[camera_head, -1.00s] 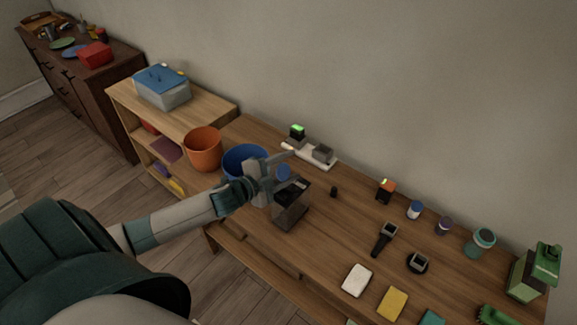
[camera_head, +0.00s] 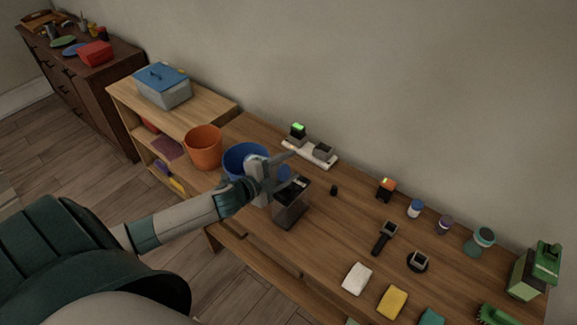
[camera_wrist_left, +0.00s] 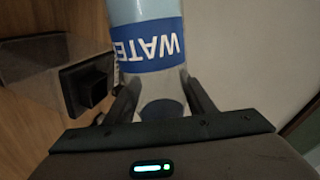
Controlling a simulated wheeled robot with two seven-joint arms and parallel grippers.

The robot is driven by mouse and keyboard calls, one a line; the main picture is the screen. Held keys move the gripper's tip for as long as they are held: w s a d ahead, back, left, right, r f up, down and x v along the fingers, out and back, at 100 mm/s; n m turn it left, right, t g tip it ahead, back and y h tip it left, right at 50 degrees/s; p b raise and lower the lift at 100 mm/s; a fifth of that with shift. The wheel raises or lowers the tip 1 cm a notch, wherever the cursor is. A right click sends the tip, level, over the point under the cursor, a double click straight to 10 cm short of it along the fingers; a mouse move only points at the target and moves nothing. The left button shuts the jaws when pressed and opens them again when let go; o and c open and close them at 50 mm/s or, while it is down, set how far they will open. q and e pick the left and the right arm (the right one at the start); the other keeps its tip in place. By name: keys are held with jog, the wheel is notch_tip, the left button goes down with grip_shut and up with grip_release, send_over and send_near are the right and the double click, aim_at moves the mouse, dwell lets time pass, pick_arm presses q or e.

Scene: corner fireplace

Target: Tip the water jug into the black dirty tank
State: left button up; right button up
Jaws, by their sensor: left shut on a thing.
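My left gripper (camera_head: 273,176) is shut on the water jug, a clear bluish bottle (camera_wrist_left: 148,52) with a blue band that reads WATER upside down in the left wrist view. In the head view the jug is mostly hidden by my gripper. The black dirty tank (camera_head: 290,208), a dark see-through box with a black top, stands on the wooden table just right of and below my gripper. It also shows at the left of the wrist view, with a square black part (camera_wrist_left: 88,84) on top. I cannot tell whether any water is flowing. My right gripper is out of view.
A blue bucket (camera_head: 240,157) and an orange bucket (camera_head: 203,147) stand left of the gripper. A white power strip (camera_head: 322,160) lies behind the tank. Several small items, a white sponge (camera_head: 357,279) and a yellow one (camera_head: 392,302) lie to the right.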

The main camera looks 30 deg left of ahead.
pick_arm(q)
jog(key=shift+a+f+m+y, duration=0.2)
jog(key=shift+f+m+y, duration=0.4)
jog(key=shift+f+m, duration=0.85)
dwell(2.2)
jog(key=shift+s+a+f+m+y, duration=0.1)
jog(key=shift+s+f+m+y, duration=0.25)
jog(key=shift+m, duration=0.4)
dwell(0.8)
jog(key=shift+w+f, duration=0.1)
jog(key=shift+w+r+p, duration=0.1)
jog(key=shift+r+p, duration=0.2)
jog(key=shift+r, duration=0.05)
dwell(0.4)
jog(key=shift+w+a+r+p, duration=0.1)
jog(key=shift+w+r+p, duration=0.05)
jog(key=shift+r+p, duration=0.7)
jog(key=shift+w+r+b, duration=0.1)
jog(key=shift+w+b, duration=0.05)
jog(key=shift+b, duration=0.2)
